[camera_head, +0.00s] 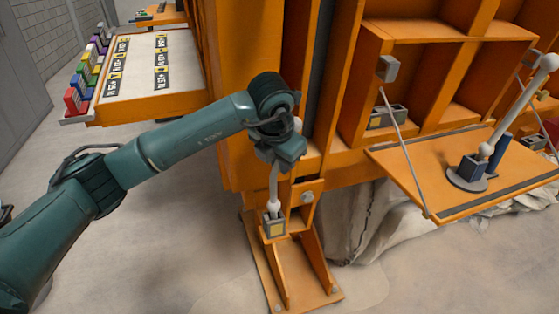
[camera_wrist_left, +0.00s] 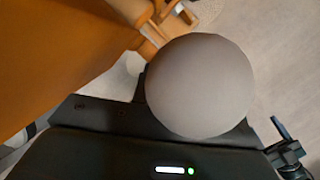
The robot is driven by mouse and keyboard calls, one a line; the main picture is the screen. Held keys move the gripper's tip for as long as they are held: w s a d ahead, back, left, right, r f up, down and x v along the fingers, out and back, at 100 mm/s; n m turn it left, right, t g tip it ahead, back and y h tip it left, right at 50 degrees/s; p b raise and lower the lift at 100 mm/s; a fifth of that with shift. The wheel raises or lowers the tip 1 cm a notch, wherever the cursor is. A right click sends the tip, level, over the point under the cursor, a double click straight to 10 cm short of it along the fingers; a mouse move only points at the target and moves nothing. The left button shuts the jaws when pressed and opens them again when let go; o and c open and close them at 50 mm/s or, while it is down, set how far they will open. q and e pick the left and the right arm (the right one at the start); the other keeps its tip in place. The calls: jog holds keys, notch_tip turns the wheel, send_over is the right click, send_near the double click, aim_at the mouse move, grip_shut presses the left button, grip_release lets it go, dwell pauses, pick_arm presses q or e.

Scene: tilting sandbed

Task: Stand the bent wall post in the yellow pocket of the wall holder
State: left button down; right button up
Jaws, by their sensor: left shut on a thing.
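The bent wall post (camera_head: 274,185) is a thin pale rod with ball-like swellings. My left gripper (camera_head: 283,155) is shut on its upper part and holds it roughly upright. A large grey ball (camera_wrist_left: 200,85), apparently the post's top end, fills the middle of the left wrist view and hides the fingertips. The post's lower swelling is at the mouth of a small grey box with a yellow face, the yellow pocket (camera_head: 273,230) of the wall holder. I cannot tell how deep the lower end sits. My right gripper is not in view.
An orange foot (camera_head: 305,292) stands below the pocket, against the orange frame. At right, a hinged orange shelf (camera_head: 415,186) carries another jointed white post (camera_head: 511,108) in a dark base. At upper left, a pale board (camera_head: 150,65) has coloured blocks along its edge.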

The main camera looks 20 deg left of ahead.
pick_arm(q)
jog(key=shift+f+b, duration=0.6)
jog(key=shift+f, duration=0.1)
jog(key=c, duration=1.3)
grip_release()
jog(key=shift+o, duration=0.3)
jog(key=o, duration=0.4)
jog(key=shift+r+p, duration=2.3)
jog(key=shift+r, duration=1.75)
jog(key=shift+f, duration=0.1)
